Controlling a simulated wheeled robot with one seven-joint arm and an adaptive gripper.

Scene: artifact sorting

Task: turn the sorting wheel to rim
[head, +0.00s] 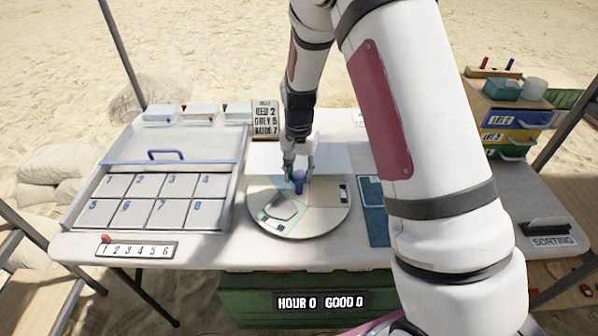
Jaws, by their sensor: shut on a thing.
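The sorting wheel (322,220) is a round, pale turntable with differently toned sectors, lying on the white table in the head view. A blue knob (298,178) stands up from it behind its middle. A grey, angular flat piece (283,206) lies on its front left sector. Small dark-and-white marks sit near its rim at right and at front left, too small to read. My gripper (297,170) points down and is shut on the blue knob. The arm hides part of the area behind the wheel.
A numbered tray (85,190) with a blue handle stands left of the wheel. A number strip (138,249) lies at the front left. A rules sign (265,118) stands behind. Coloured lot drawers (512,135) and a SORTING stand (548,232) are at right. My arm covers the table's right middle.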

